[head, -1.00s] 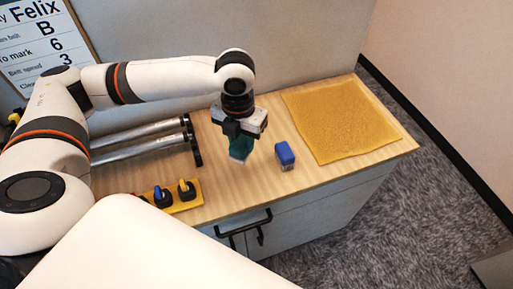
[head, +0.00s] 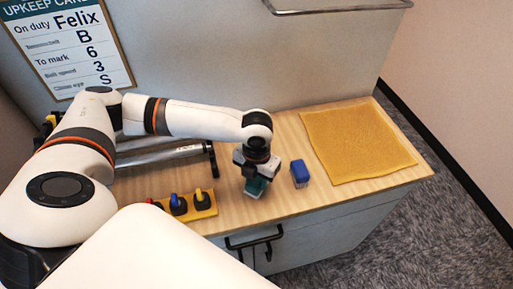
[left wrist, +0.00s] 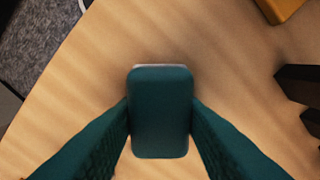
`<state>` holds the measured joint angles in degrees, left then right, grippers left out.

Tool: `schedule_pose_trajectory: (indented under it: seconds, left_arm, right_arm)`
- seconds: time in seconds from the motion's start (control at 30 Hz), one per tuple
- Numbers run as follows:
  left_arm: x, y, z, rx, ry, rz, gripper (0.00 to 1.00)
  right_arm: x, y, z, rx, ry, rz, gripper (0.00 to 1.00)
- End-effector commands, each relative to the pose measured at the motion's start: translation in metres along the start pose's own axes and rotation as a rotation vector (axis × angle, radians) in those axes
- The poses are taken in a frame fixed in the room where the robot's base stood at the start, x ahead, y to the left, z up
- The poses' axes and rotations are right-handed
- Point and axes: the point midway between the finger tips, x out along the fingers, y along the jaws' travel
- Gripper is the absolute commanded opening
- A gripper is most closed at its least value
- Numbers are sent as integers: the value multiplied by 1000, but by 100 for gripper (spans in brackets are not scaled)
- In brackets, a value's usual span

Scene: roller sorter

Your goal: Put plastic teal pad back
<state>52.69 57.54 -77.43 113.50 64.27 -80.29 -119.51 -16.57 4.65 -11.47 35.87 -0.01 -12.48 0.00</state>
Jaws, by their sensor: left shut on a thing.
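The teal pad (head: 256,187) is a small block with rounded corners, held between the fingers of my left gripper (head: 255,177). In the left wrist view the teal pad (left wrist: 160,110) sits upright between the two dark teal fingers, with a thin pale edge along its top side. My left gripper is shut on it, low over the wooden bench top near the front edge. I cannot tell whether the pad touches the wood. A blue pad-like block (head: 300,172) with a pale base stands just right of the gripper. My right gripper is not in view.
A yellow mat (head: 358,140) lies on the right of the bench top (head: 285,137). Metal rollers (head: 165,156) lie behind at left. A yellow strip with red, blue and yellow knobs (head: 203,205) is at the front left. A black handle (head: 254,240) is on the front.

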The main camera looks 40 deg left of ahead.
Motion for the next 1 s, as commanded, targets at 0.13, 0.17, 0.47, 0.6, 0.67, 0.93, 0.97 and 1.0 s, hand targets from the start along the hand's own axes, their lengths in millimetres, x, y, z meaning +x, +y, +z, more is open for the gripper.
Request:
schedule_pose_trajectory:
  seconds: [0.13,0.17,0.47,0.6,0.67,0.93,0.97,1.0]
  left_arm:
    - [0,0,0,0,0,0,51]
    - [0,0,0,0,0,0,56]
    - [-1,0,0,0,0,0,58]
    - [-12,0,-1,0,2,0,58]
    - [-21,0,-1,0,3,1,58]
    - [-79,0,-1,0,5,0,58]
    - [-85,0,-1,0,4,1,58]
    - [-92,0,-1,1,4,0,58]
  right_arm:
    - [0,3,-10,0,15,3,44]
    - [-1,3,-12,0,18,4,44]
    - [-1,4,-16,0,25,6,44]
    - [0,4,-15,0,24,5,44]
    - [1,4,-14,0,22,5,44]
    - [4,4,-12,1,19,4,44]
    - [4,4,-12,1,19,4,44]
    - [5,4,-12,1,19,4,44]
